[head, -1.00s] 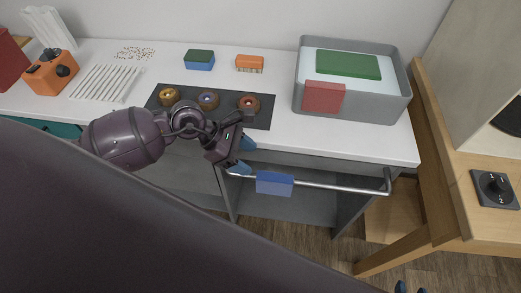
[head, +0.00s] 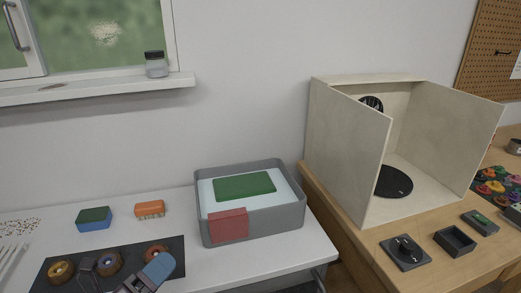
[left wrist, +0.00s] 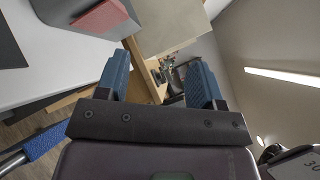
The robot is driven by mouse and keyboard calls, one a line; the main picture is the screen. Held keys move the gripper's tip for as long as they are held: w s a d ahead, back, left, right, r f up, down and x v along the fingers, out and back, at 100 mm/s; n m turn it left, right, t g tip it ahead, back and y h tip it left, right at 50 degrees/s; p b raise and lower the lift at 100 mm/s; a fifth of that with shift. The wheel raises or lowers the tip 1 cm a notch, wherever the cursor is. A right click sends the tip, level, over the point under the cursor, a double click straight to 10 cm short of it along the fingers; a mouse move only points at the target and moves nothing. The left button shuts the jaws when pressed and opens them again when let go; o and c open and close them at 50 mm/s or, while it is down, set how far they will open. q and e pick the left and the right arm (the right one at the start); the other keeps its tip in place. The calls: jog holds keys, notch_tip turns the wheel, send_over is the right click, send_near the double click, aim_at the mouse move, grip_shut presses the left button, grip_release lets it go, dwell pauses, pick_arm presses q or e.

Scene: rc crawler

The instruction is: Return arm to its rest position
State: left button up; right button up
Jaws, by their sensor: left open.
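My left gripper (head: 152,272) shows at the bottom left of the head view, in front of the dark mat (head: 172,250) with its wheel-like rings. One blue fingertip shows clearly and covers part of the mat. In the left wrist view, the left gripper's (left wrist: 158,82) two blue fingers stand wide apart with nothing between them. Most of the left arm is outside the head view. My right gripper is not in view.
A grey tub (head: 286,215) with a red cloth-like piece (head: 228,225) over its front stands on the white table. A green-and-blue sponge (head: 94,219) and an orange brush (head: 150,209) lie behind the mat. A wooden bench with an open box (head: 345,150) stands at right.

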pick_arm(q)
jog(key=s+a+f+n+g+y, duration=0.1)
jog(key=s+a+f+n+y, duration=0.15)
jog(key=a+n+y, duration=0.65)
jog(key=s+a+f+n+g+y, duration=0.15)
jog(key=a+f+n+y, duration=0.35)
jog(key=n, duration=0.8)
jog(key=s+d+f+n+g+h, duration=0.1)
jog(key=s+d+f+n+g, duration=0.1)
jog(key=s+f+n+g, duration=0.45)
jog(key=s+d+f+n+g+h, duration=0.1)
jog(key=s+d+f+n+g, duration=0.3)
jog(key=s, duration=0.6)
jog(key=w+a+f+m+t, duration=0.1)
jog(key=w+f+m+t, duration=0.1)
jog(key=w+f+t, duration=0.5)
jog(key=shift+w+a+f+t, duration=0.2)
jog(key=shift+f+t, duration=0.1)
jog(key=shift+f, duration=0.45)
